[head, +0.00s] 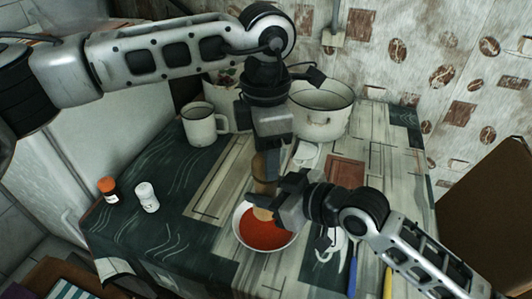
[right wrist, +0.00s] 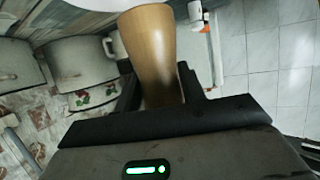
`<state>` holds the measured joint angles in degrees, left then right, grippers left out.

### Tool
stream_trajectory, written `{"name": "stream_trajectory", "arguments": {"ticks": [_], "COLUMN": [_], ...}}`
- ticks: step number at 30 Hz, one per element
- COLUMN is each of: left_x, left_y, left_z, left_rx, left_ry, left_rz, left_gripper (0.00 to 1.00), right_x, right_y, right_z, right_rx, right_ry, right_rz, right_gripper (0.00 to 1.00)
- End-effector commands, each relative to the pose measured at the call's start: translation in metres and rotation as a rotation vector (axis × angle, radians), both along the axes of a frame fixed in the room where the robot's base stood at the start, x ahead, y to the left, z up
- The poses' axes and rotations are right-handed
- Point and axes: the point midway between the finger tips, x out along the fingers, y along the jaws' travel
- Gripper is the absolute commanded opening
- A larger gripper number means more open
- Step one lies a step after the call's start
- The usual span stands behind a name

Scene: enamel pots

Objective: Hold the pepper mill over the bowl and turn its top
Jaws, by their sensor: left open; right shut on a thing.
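The wooden pepper mill (head: 260,187) stands roughly upright above the bowl (head: 237,222), which is white and holds red soup. My right gripper (head: 279,197) is shut on the mill's body. In the right wrist view, the mill (right wrist: 151,45) rises between its fingers. My left gripper (head: 272,150) points down from above, open, at the upper end of the mill. The mill's top is largely hidden by the left gripper, and I cannot tell whether they touch.
A white enamel mug (head: 199,125) and a large white pot (head: 319,112) stand at the back. A white shaker (head: 147,197) and an orange-capped jar (head: 109,190) stand at the left. A blue-handled utensil (head: 352,274) and a yellow one (head: 387,283) lie at the front right.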

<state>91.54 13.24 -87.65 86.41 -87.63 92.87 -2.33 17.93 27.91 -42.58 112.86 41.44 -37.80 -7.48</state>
Motion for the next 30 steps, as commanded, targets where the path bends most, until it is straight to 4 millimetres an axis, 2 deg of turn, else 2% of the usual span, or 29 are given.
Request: {"name": "stream_trajectory", "arguments": {"ticks": [4, 12, 13, 16, 24, 30], "left_x": [-0.0002, -0.0002, -0.0002, -0.0002, -0.0001, -0.0001], "left_y": [0.0000, 0.0000, 0.0000, 0.0000, 0.0000, 0.0000], "left_z": [-0.0088, -0.0100, -0.0100, -0.0099, -0.0097, -0.0097], "left_rx": [-0.001, -0.001, -0.001, -0.001, 0.000, -0.001], "left_ry": [0.000, 0.000, 0.000, 0.000, 0.000, 0.001], "left_rz": [0.000, 0.000, 0.000, 0.000, -0.012, -0.083], "left_gripper": [0.56, 0.56, 0.50, 0.23, 0.23, 0.23], "right_x": [0.0002, 0.0002, 0.0002, 0.0002, 0.0001, 0.0002], "right_y": [0.0003, 0.0002, 0.0002, 0.0002, 0.0001, 0.0000], "right_z": [0.0011, 0.0010, 0.0010, 0.0010, 0.0009, 0.0008], "right_rx": [0.002, 0.002, 0.002, 0.001, 0.001, 0.001], "right_ry": [-0.002, -0.003, -0.003, -0.002, -0.002, -0.002], "right_rz": [0.000, 0.000, 0.000, 0.000, 0.000, 0.000], "right_gripper": [0.13, 0.13, 0.13, 0.13, 0.13, 0.13]}}
